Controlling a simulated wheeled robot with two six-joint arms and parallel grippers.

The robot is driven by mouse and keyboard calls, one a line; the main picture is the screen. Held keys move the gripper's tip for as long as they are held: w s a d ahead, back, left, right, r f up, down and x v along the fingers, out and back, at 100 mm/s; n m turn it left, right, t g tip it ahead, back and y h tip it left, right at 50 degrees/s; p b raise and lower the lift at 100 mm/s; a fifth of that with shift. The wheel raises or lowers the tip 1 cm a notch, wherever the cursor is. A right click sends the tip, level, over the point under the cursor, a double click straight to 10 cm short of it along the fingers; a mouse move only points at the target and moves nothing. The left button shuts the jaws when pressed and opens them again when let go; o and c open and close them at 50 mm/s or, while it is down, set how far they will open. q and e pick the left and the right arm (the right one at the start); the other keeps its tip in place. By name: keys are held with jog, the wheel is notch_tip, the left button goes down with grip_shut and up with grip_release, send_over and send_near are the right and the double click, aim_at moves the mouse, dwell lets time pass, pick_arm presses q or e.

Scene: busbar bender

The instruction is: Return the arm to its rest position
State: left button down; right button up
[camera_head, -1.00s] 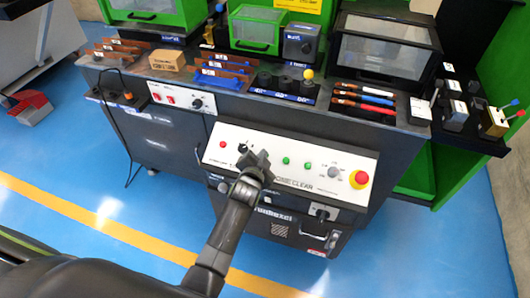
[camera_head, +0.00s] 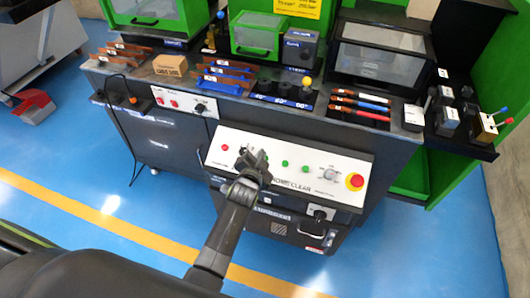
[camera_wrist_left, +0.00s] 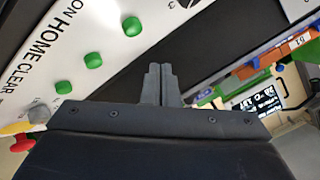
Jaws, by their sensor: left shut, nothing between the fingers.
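My left gripper (camera_head: 252,160) is in front of the white control panel (camera_head: 310,178) in the head view, covering part of its left half. Its fingers are shut together with nothing between them. In the left wrist view the closed fingertips (camera_wrist_left: 158,75) point toward the dark edge beside the panel, with green buttons (camera_wrist_left: 93,60) to their left. I cannot tell whether the fingers touch the panel. My right gripper does not show.
A red emergency knob (camera_head: 354,182) and a grey selector (camera_head: 330,174) sit on the panel's right half. The bench top holds a cardboard box (camera_head: 170,66), copper bars, coloured-handled tools (camera_head: 360,106) and a clear-lidded cabinet (camera_head: 380,60). Blue floor (camera_head: 60,150) is open at left.

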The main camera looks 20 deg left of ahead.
pick_arm(q)
jog(key=shift+s+r+p, duration=0.4)
jog(key=shift+r+p, duration=0.35)
jog(key=shift+r, duration=0.05)
jog(key=shift+f, duration=0.1)
jog(key=s+a+f+n+g, duration=0.2)
jog(key=s+a+f+g, duration=0.1)
jog(key=s+f, duration=0.85)
jog(key=s+a+f+n+g, duration=0.3)
jog(key=s+f, duration=0.5)
jog(key=f, duration=0.6)
jog(key=s+a+f+n+g, duration=0.1)
jog(key=s+a+f+g, duration=0.1)
jog(key=s, duration=0.8)
jog(key=s+a+f+n+g, duration=0.1)
jog(key=s+f, duration=0.4)
jog(key=s, duration=0.5)
jog(key=s+a+f+n+g, duration=0.1)
jog(key=s+a+f+g, duration=0.2)
jog(key=s, duration=0.7)
jog(key=shift+s+a+f+n+g, duration=0.2)
jog(key=shift+a+f+n+g, duration=0.1)
jog(key=shift+a+g, duration=0.3)
